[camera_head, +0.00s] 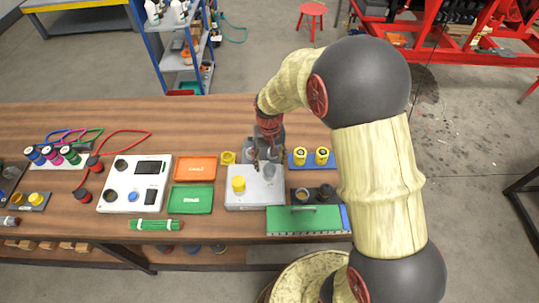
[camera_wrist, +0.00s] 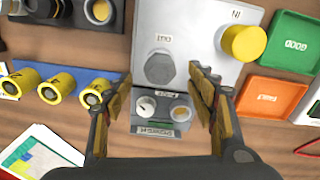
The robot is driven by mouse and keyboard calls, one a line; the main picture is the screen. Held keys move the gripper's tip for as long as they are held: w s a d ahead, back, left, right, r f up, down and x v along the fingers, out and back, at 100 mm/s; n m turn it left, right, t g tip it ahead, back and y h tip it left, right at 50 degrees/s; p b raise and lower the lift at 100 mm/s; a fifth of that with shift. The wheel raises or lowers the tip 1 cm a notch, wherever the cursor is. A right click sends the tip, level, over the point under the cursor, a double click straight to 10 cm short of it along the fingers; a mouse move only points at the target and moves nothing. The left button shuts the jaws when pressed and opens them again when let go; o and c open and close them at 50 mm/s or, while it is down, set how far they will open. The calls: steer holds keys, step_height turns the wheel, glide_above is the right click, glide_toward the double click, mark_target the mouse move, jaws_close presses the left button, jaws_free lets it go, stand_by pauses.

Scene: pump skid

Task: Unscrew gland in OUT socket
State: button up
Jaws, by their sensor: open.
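The grey block (camera_wrist: 205,22) carries the OUT and IN labels; it also shows in the head view (camera_head: 240,204). A grey hexagonal gland (camera_wrist: 160,68) sits in the OUT socket. A yellow round cap (camera_wrist: 243,42) sits at the IN side; in the head view it is left of the gland (camera_head: 238,184). My gripper (camera_wrist: 160,78) is open, its two fingers apart on either side of the gland in the wrist view, with nothing between them gripped. In the head view my gripper (camera_head: 268,152) is above the block's far right part. Its height over the gland is hard to tell.
A small box with a knob (camera_wrist: 157,127) is beside the block. Several yellow cylinders (camera_wrist: 52,91) stand on a blue strip. An orange tray (camera_head: 195,168) and a green tray (camera_head: 192,199) lie left of the block. A green board (camera_head: 300,220) lies at the front right.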

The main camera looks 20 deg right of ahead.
mark_target(269, 165)
steer(key=shift+f, duration=1.85)
steer(key=c, duration=1.2)
steer(key=n, duration=0.4)
steer(key=n+p, duration=0.1)
steer(key=n, duration=0.4)
steer(key=o, duration=1.2)
